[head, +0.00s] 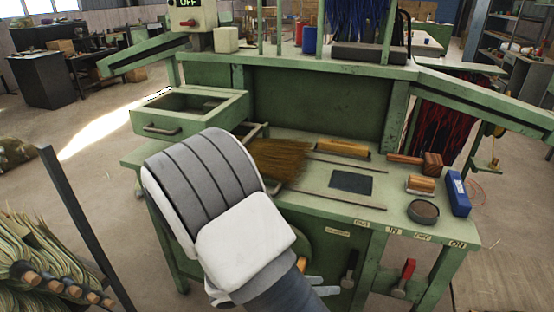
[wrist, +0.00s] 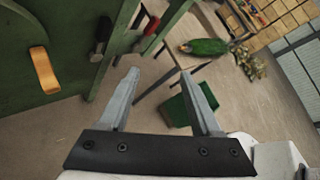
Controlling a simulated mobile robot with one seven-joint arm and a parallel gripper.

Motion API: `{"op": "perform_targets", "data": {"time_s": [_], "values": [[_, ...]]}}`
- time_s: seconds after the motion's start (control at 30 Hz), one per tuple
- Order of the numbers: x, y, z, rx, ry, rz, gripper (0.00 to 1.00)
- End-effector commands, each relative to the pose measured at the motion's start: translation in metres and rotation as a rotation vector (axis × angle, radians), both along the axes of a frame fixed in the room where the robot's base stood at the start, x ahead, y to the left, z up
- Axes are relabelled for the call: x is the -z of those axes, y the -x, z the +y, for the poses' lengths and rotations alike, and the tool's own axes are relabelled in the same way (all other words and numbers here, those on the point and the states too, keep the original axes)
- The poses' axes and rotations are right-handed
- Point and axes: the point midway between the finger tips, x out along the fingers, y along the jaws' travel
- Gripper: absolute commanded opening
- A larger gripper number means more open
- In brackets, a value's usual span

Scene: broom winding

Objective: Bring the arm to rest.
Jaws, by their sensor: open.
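My arm (head: 205,190) reaches over the front left of the green workbench (head: 310,205) in the head view. My gripper (head: 318,286) shows low in that view, mostly hidden behind my arm, in front of the bench. In the wrist view my gripper (wrist: 160,72) has its two grey fingers well apart with nothing between them. The bench's green front and the red and black levers (wrist: 103,35) lie beyond the fingers, apart from them.
A drawer (head: 190,110) stands open at the bench's left. Brown bristles (head: 280,158), a mallet (head: 430,163), a round tin (head: 423,211) and a blue box (head: 457,193) lie on top. A dark post (head: 85,225) stands left. Open floor (wrist: 235,95) lies beyond the fingers.

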Motion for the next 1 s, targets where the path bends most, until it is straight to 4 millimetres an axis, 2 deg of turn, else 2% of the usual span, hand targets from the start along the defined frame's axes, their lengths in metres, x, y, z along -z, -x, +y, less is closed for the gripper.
{"op": "perform_targets", "data": {"time_s": [0.03, 0.4, 1.0], "values": [[-0.016, 0.003, -0.006, 0.076, -0.066, -0.048, 0.65], [-0.093, 0.037, -0.033, 0.613, -0.476, -0.399, 0.65], [-0.215, 0.092, -0.047, 1.444, -1.063, -0.996, 0.65]]}}
